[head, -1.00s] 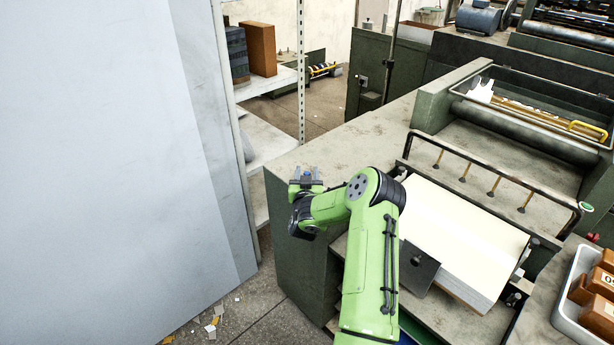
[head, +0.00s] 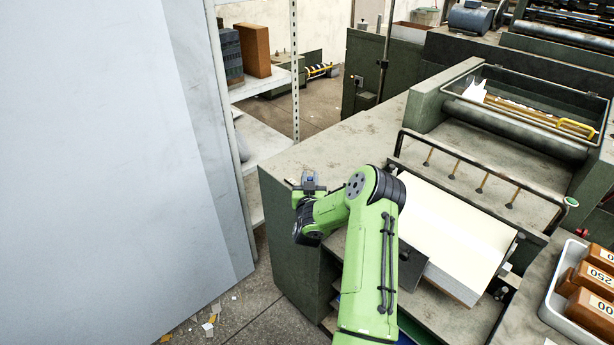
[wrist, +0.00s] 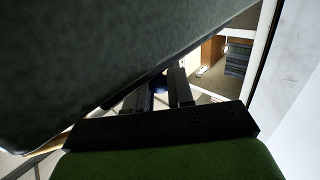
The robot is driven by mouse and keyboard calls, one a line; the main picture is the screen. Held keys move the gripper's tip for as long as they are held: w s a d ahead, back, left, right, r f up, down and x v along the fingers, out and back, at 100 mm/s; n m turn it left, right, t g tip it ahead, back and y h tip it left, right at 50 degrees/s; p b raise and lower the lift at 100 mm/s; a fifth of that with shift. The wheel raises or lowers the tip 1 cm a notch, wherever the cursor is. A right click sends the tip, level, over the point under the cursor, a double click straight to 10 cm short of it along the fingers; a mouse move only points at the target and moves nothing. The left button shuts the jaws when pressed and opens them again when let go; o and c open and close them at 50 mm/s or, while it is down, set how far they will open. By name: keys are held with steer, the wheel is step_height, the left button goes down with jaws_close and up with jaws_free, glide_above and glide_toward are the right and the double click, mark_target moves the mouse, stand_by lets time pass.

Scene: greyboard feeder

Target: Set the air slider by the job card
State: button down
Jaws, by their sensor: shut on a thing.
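My gripper (head: 310,183) is at the left end of the green-grey machine, near its worn top's left edge. In the wrist view my two dark fingers (wrist: 159,92) are close on a small blue piece (wrist: 159,83), mostly hidden between them. I cannot tell for sure that this is the air slider's knob. The slider's scale and its setting cannot be read. No job card can be made out in either view.
The machine's dark side (wrist: 90,60) fills the upper left of the wrist view, close to my fingers. A paper stack (head: 455,235) lies right of my arm. A white tray (head: 552,312) of brown numbered blocks is at lower right. A pale panel (head: 110,180) stands left.

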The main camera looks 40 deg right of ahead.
steer(key=shift+w, duration=0.25)
steer(key=c, duration=1.4)
jaws_free()
steer(key=shift+w, duration=0.15)
steer(key=o, duration=0.4)
steer(key=shift+c, duration=0.2)
steer(key=shift+a, duration=0.1)
steer(key=p+v, duration=0.2)
steer(key=v, duration=1.4)
steer(key=shift+p, duration=0.4)
